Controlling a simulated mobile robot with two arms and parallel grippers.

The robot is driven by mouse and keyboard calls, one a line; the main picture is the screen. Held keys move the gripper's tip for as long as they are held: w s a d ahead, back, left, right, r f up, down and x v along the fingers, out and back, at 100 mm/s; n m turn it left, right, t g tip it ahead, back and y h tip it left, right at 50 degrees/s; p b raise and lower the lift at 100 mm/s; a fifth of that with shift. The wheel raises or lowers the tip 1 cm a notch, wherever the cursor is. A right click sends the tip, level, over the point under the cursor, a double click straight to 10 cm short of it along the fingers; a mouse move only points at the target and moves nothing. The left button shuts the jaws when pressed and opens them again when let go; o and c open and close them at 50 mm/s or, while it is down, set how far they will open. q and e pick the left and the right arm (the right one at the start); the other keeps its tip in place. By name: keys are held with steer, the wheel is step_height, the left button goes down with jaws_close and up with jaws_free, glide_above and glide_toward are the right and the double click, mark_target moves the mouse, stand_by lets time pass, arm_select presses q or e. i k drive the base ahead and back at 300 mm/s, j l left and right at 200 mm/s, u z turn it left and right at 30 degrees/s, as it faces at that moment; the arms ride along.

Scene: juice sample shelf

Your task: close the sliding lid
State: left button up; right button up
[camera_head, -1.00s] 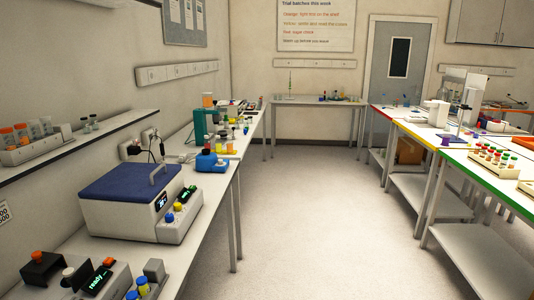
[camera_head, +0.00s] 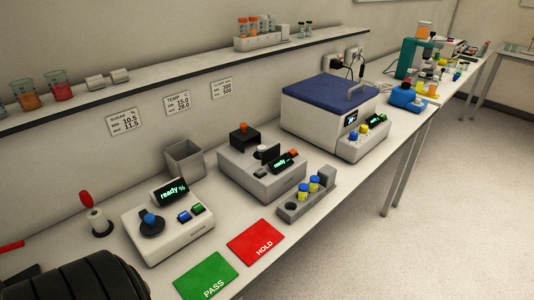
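Two bench instruments have lid-like parts. The white box (camera_head: 318,118) at the back of the bench has a blue lid (camera_head: 330,92) with a grey handle, lying flat over its top. The middle grey instrument (camera_head: 262,177) has a black block (camera_head: 244,136), a dark upright plate, a white knob (camera_head: 262,152), an orange cap and a green "ready" display. I cannot tell which part slides. Neither gripper is in view. A dark rounded part at the lower left looks like my arm.
A white instrument (camera_head: 168,232) with a "ready %" display stands nearer. Green PASS (camera_head: 206,276) and red HOLD (camera_head: 257,243) mats lie by the front edge. A vial rack (camera_head: 307,195), grey bin (camera_head: 184,160) and red-topped stand (camera_head: 97,222) are nearby. A shelf (camera_head: 180,80) runs above.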

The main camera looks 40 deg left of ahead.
mark_target(238, 138)
steer(key=u, duration=1.5)
steer(key=k+u, duration=0.15)
steer(key=u, duration=0.25)
steer(key=k+j+u, duration=0.1)
steer(key=u, duration=0.25)
steer(key=k+j+u, duration=0.1)
steer(key=k+u, duration=0.15)
steer(key=u, duration=0.15)
